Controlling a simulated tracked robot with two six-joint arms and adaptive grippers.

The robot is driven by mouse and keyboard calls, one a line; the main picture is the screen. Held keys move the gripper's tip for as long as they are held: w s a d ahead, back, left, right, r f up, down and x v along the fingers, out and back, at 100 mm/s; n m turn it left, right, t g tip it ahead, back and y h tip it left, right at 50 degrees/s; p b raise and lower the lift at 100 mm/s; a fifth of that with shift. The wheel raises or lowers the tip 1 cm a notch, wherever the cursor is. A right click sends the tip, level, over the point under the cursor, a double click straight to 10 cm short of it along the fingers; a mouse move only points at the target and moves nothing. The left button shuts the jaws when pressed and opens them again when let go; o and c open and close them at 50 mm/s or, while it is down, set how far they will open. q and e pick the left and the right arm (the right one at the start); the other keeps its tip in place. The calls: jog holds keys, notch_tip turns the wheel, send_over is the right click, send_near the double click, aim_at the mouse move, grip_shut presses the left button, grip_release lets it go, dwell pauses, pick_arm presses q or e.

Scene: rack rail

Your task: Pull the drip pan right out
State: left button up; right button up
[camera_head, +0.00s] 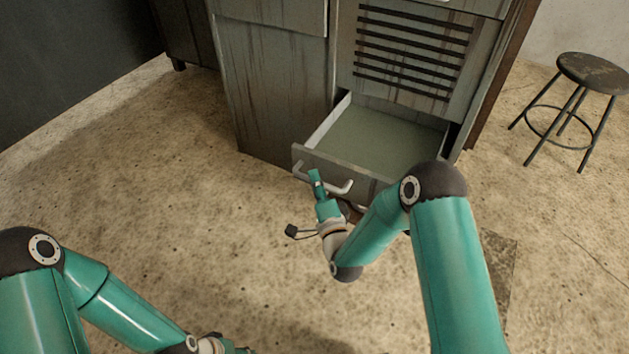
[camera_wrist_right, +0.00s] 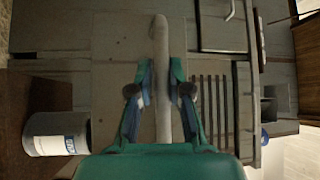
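The drip pan (camera_head: 380,138) is a shallow grey-green drawer low in a worn grey cabinet. It stands well out of its opening, with its rear end still at the cabinet, and looks empty. Its pale bar handle (camera_head: 340,189) is on the front panel and runs upright through the right wrist view (camera_wrist_right: 161,80). My right gripper (camera_head: 316,180) is at the left part of the handle, its fingers (camera_wrist_right: 161,75) closed in on both sides of the bar. My left gripper (camera_head: 232,349) is at the bottom edge, mostly cut off, its fingers not clear.
The cabinet (camera_head: 275,85) has dark vent slots above the pan. A round stool (camera_head: 592,72) stands to the right. A can with a blue-and-white label (camera_wrist_right: 55,133) shows in the right wrist view. The floor in front and left is clear.

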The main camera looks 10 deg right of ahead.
jog(key=shift+o, duration=1.4)
jog(key=shift+f, duration=0.25)
jog(key=shift+o, duration=0.3)
jog(key=shift+r, duration=0.2)
jog(key=s+f, duration=0.1)
jog(key=s, duration=0.6)
jog(key=shift+s+d, duration=0.15)
jog(key=shift+d, duration=0.2)
jog(key=shift+f, duration=0.1)
